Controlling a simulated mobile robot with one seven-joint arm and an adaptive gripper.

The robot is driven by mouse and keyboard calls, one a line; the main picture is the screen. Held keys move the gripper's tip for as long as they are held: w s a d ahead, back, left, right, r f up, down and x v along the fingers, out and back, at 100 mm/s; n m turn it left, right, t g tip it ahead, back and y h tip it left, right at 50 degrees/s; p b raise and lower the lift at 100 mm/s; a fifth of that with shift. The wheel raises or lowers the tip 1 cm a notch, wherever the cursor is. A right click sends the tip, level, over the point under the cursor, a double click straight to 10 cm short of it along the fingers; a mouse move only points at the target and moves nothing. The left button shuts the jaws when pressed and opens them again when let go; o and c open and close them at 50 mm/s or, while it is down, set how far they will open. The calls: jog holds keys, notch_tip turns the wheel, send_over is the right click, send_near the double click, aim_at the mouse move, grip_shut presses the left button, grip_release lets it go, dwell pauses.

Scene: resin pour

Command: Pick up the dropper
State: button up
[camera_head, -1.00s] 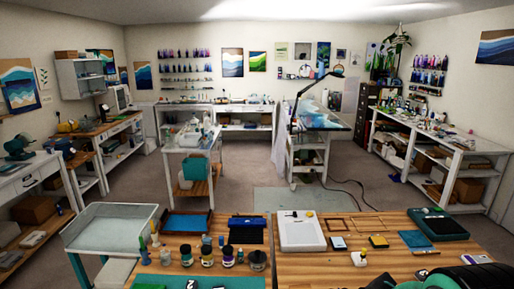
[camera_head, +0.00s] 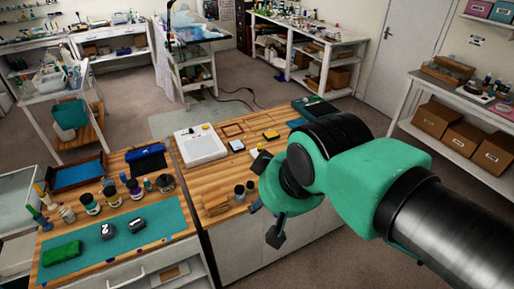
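I cannot surely make out the dropper; the small items on the worktop are too small to tell. My gripper (camera_head: 265,222), on the teal and black arm, hangs at the front edge of the wooden worktop (camera_head: 222,213). Its two dark fingers are spread apart, and nothing shows between them. Two small dark jars (camera_head: 240,193) stand on the worktop just left of it. A white tray-like block (camera_head: 203,150) with a small yellow item on it lies farther back. My arm hides the right part of the worktop.
A teal mat (camera_head: 160,222) on the left worktop bears a green block (camera_head: 62,254) and two dark numbered pieces. Several bottles and jars (camera_head: 89,204) stand behind it. A blue tray (camera_head: 77,173) lies at the back left. Floor is open behind the worktops.

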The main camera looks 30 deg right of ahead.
aim_at(259, 150)
jog(key=shift+o, duration=0.5)
jog(key=w+d+r+m+p, duration=0.15)
jog(key=w+m, duration=0.25)
jog(key=w, duration=0.4)
jog(key=w+d+r+m+p, duration=0.15)
jog(key=w+m, duration=0.25)
jog(key=w, duration=0.4)
jog(key=w+d+f+m+p, duration=0.1)
jog(key=w+d+m, duration=0.15)
jog(key=w, duration=0.35)
jog(key=w+d+f+m+y+p, duration=0.1)
jog(key=w+d+f+m, duration=0.1)
jog(key=w+m, duration=0.3)
jog(key=w+d+f+m+p, duration=0.1)
jog(key=w+d+m, duration=0.15)
jog(key=w, duration=0.45)
jog(key=w+d+f+m+p, duration=0.2)
jog(key=w+d+f+m, duration=0.5)
jog(key=f, duration=0.5)
jog(key=w+d+f+m+g+p, duration=0.1)
jog(key=w+d+f+m+p, duration=0.1)
jog(key=w+d+f+m, duration=0.6)
jog(key=w+d+f, duration=0.2)
jog(key=d+f, duration=0.2)
jog(key=shift+w+f+m, duration=0.15)
jog(key=shift+w+m, duration=0.15)
jog(key=shift+w, duration=0.05)
jog(key=shift+d, duration=0.1)
